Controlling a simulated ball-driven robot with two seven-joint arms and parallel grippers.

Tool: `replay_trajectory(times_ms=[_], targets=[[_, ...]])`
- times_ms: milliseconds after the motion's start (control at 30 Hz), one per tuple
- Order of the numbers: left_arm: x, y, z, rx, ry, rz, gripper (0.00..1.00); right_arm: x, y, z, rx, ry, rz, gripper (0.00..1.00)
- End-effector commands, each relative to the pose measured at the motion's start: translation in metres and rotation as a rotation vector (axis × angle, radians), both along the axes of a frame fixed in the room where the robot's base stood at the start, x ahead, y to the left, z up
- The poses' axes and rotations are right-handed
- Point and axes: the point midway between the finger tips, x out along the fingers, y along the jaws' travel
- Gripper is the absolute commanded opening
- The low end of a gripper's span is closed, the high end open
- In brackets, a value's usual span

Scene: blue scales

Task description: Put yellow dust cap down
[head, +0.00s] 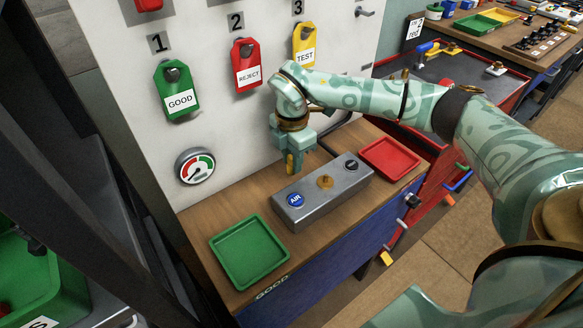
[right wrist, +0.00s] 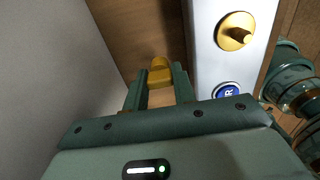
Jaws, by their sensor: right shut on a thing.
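My right gripper (head: 293,152) is shut on the yellow dust cap (head: 290,165), with its fingers pointing down. The cap is held above the wooden bench, behind the grey box (head: 330,198) and close to the white panel. In the right wrist view the yellow cap (right wrist: 160,72) shows between the two fingertips (right wrist: 158,92), over brown wood. The gap between the cap and the bench is hard to judge. The grey box carries a blue AIR button (head: 296,200), a brass fitting (head: 325,181) and a dark fitting (head: 351,164). My left gripper is not in view.
A green tray (head: 214,262) sits on the bench at the left, and a red tray (head: 416,170) at the right. The white panel (head: 215,110) rises behind with green, red and yellow tags and a gauge (head: 195,167). Some bare bench lies between gauge and box.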

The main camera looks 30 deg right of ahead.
Motion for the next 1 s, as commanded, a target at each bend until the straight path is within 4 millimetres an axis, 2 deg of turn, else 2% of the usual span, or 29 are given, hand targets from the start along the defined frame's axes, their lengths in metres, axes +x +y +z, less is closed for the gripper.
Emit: replay_trajectory(times_ms=[33, 133, 500, 533, 567, 867, 1000], targets=[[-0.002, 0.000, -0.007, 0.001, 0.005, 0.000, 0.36, -0.002, 0.001, -0.015, 0.000, 0.007, 0.002, 0.05], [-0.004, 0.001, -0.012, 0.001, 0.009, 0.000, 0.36, -0.002, 0.001, -0.029, 0.000, 0.007, 0.002, 0.05], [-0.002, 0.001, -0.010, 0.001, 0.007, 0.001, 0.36, -0.002, 0.001, -0.031, 0.000, 0.002, 0.002, 0.05], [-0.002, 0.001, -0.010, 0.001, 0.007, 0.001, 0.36, -0.002, 0.001, -0.031, 0.000, 0.002, 0.002, 0.32], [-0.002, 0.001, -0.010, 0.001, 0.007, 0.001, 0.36, -0.002, 0.001, -0.031, 0.000, 0.002, 0.002, 0.35], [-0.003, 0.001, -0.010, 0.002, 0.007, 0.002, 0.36, -0.002, 0.001, -0.029, 0.000, 0.002, 0.002, 0.35], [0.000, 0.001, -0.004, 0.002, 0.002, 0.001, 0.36, -0.001, 0.001, -0.009, 0.000, -0.001, 0.001, 0.35]])
